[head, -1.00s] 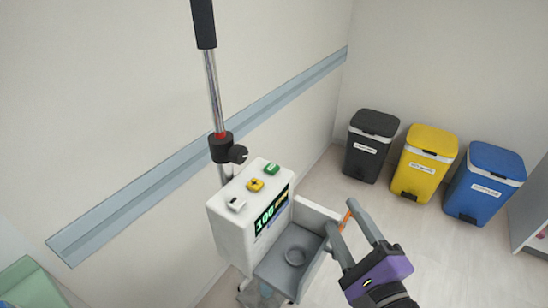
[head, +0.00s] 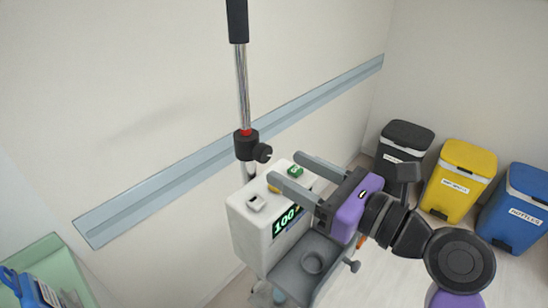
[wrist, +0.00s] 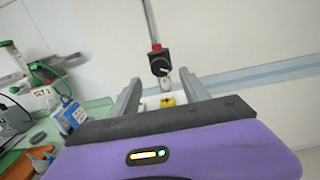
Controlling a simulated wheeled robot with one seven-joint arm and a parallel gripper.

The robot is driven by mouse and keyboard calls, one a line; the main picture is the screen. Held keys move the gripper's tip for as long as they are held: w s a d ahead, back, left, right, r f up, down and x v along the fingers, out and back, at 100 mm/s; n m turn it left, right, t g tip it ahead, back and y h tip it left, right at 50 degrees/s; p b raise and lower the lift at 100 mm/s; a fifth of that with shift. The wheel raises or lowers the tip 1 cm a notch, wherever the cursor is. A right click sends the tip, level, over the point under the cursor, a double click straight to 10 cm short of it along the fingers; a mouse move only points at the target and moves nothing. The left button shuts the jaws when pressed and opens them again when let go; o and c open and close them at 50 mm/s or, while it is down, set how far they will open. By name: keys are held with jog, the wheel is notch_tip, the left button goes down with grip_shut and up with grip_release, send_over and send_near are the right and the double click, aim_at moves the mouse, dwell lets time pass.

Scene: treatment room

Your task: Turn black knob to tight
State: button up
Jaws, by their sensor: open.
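The black knob (head: 262,153) sticks out from the side of a black clamp collar (head: 246,144) on a vertical metal pole. In the wrist view the knob (wrist: 160,67) faces me, with a pale pointer line on it, ahead of the gap between my fingers. Any tight marking is too small to read. My gripper (head: 285,171) is open and empty, its two grey fingers spread above the white machine. The fingertips point toward the collar and are apart from the knob. In the wrist view my gripper (wrist: 155,80) shows one finger on each side.
The white machine (head: 246,232) with coloured buttons and a screen stands under the knob, close below my fingers. A grey tray (head: 293,272) sits at its front. A blue-grey rail (head: 150,202) crosses the wall behind the pole. Black, yellow (head: 458,180) and blue bins stand at right.

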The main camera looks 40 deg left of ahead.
aim_at(267, 156)
jog(key=shift+w+a, duration=0.2)
jog(key=shift+a, duration=2.4)
grip_shut()
